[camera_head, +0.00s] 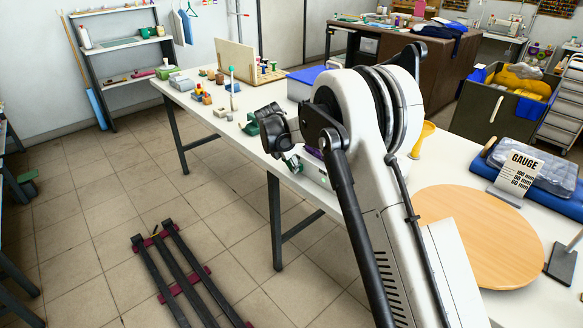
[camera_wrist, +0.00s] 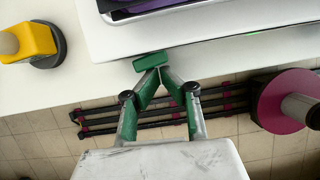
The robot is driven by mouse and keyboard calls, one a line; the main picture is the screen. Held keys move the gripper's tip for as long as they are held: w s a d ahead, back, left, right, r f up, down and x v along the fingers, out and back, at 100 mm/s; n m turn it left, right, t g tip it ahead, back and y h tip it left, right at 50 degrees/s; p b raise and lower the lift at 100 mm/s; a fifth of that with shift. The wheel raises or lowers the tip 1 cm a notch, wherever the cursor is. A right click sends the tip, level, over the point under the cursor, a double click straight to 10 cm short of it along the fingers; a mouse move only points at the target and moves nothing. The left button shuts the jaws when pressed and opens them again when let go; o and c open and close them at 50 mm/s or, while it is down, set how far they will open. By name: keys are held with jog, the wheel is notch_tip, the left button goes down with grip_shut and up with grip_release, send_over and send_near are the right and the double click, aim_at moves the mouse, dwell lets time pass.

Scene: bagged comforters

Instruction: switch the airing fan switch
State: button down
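No part that I can clearly identify as the airing fan switch shows. A white box-like unit (camera_head: 316,172) with purple on top stands near the table's front edge, partly behind my arm. In the wrist view, a white body (camera_wrist: 215,40) with a dark, purple-edged part on top fills the upper right, with a small green light on its near side. In the head view my gripper (camera_head: 291,163) is small and partly hidden.
The white table (camera_head: 205,108) holds small coloured items, a board and a blue box (camera_head: 305,82). Dark rails (camera_head: 180,270) lie on the floor.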

jog(key=shift+d, duration=0.1)
jog(key=shift+s, duration=0.25)
jog(key=s+a+r+b, duration=0.1)
jog(key=s+a+r, duration=0.4)
jog(key=r, duration=0.4)
jog(key=shift+s+r, duration=0.15)
jog(key=shift+s, duration=0.1)
